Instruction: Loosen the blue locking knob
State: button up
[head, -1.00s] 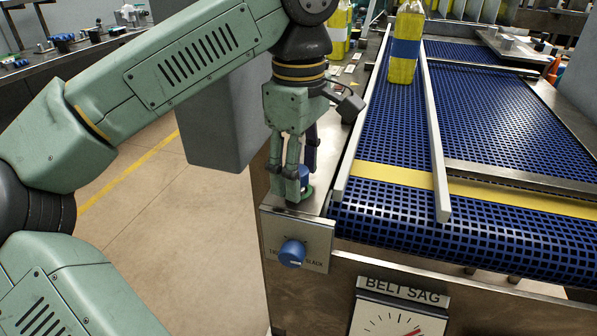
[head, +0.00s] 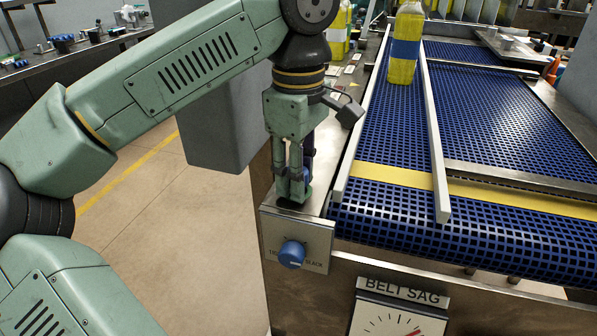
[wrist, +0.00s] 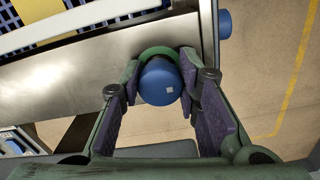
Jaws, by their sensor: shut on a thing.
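The blue locking knob (wrist: 160,82) stands on the metal plate at the belt's end, with a green ring around its base and a small pale square on its cap. My gripper (wrist: 159,84) is shut on it from above, one finger on either side in the wrist view. In the head view my gripper (head: 293,192) points straight down at the plate, and its fingers hide most of the knob.
A second blue knob (head: 292,254) sits on the front panel below, marked SLACK at right. A BELT SAG gauge (head: 398,318) is lower right. White guide rails (head: 433,140) line the blue belt (head: 500,120), where a yellow bottle (head: 404,45) stands.

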jog(key=shift+c, duration=1)
jog(key=n, duration=0.3)
jog(key=shift+n, duration=0.4)
jog(key=n, duration=0.5)
jog(key=shift+w, duration=0.1)
jog(key=n+b, duration=0.1)
jog(key=n, duration=0.8)
jog(key=shift+w+a+n, duration=0.1)
jog(key=shift+n, duration=0.2)
